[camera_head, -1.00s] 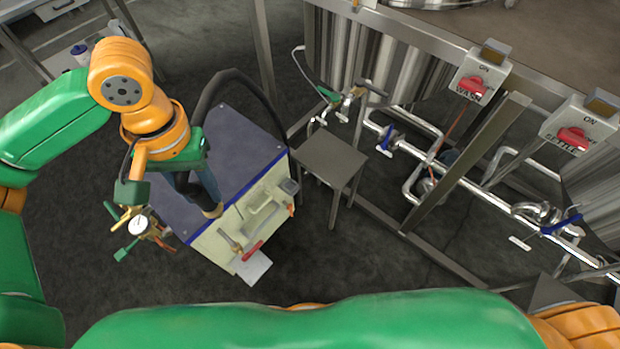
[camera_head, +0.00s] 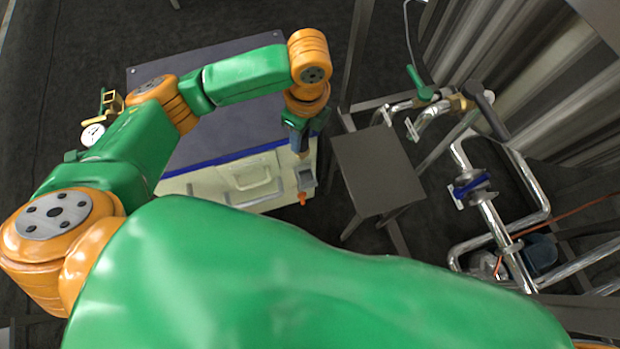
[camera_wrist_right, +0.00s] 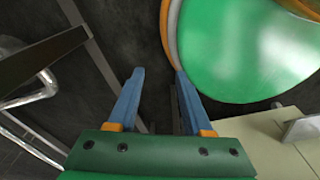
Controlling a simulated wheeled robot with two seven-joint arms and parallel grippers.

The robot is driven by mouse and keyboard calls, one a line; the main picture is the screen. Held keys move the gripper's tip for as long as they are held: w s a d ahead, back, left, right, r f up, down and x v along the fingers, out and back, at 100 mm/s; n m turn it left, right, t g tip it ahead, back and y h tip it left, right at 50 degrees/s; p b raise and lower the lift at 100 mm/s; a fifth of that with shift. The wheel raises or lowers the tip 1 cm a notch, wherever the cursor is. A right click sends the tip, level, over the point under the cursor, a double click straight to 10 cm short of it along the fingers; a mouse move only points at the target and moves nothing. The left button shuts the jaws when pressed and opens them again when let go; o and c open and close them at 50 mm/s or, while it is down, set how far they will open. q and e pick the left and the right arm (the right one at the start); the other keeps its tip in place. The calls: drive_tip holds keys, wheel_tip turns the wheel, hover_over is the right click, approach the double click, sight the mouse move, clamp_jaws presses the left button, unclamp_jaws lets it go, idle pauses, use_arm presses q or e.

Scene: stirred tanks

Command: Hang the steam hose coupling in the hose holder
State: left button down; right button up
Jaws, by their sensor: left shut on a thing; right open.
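My left gripper (camera_head: 301,146) points down over the front right corner of the cart, shut on a small tan piece that looks like the steam hose coupling (camera_head: 302,154). The gripper hides most of this piece. Just below it, a grey bracket (camera_head: 306,179) with an orange tip sits on the cart's front. It may be the hose holder; the coupling appears above it, and I cannot tell whether they touch. The black hose is not distinguishable now. My right gripper (camera_wrist_right: 160,78) is open and empty in the right wrist view, and does not show in the head view.
The blue-topped cart (camera_head: 225,140) has a cream front with a handle (camera_head: 252,182). A grey metal stool (camera_head: 378,170) stands close to its right. Pipes, a blue-handled valve (camera_head: 472,187) and a green-handled valve (camera_head: 420,84) lie further right. A dial gauge (camera_head: 93,134) shows at left.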

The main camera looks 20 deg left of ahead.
sight(306, 149)
use_arm(q)
drive_tip(key=f+m, duration=0.1)
drive_tip(key=f, duration=0.1)
drive_tip(key=f+m+b, duration=0.1)
drive_tip(key=f, duration=0.1)
drive_tip(key=f+m+b, duration=0.1)
drive_tip(key=f, duration=0.1)
drive_tip(key=shift+d+f, duration=0.35)
wheel_tip(306, 149, down, 8)
drive_tip(key=b, duration=0.2)
drive_tip(key=shift+r+b, duration=0.2)
drive_tip(key=shift+b, duration=0.2)
drive_tip(key=shift+f, duration=0.15)
drive_tip(key=c, duration=0.5)
unclamp_jaws()
use_arm(e)
wheel_tip(306, 149, down, 6)
drive_tip(key=w+d, duration=0.2)
drive_tip(key=shift+t, duration=0.3)
